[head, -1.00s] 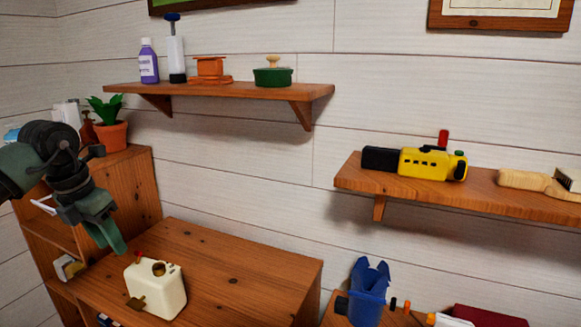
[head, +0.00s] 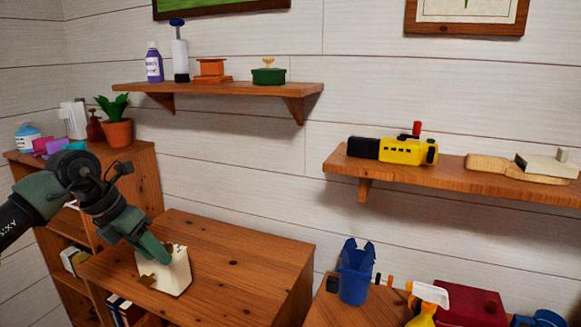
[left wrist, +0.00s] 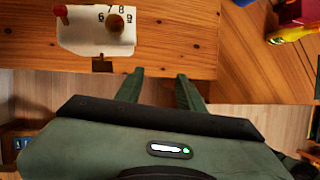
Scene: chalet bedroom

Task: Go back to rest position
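My left gripper (head: 155,252) hangs over the low wooden cabinet (head: 235,265) and covers part of a cream box (head: 177,273) in the head view. In the left wrist view, the fingers of my left gripper (left wrist: 160,76) stand apart with nothing between them. The cream box (left wrist: 88,35) is beyond the fingertips there. It has a red knob (left wrist: 60,13), a brown round dial with numbers around it and a small brown tab at its near edge. My right gripper is not in view.
A wall shelf (head: 220,88) holds a purple bottle and other items. A second shelf (head: 345,165) holds a yellow-black device and a wooden brush. A blue container (head: 355,275) and a spray bottle stand at lower right. A potted plant (head: 115,120) is behind my left arm.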

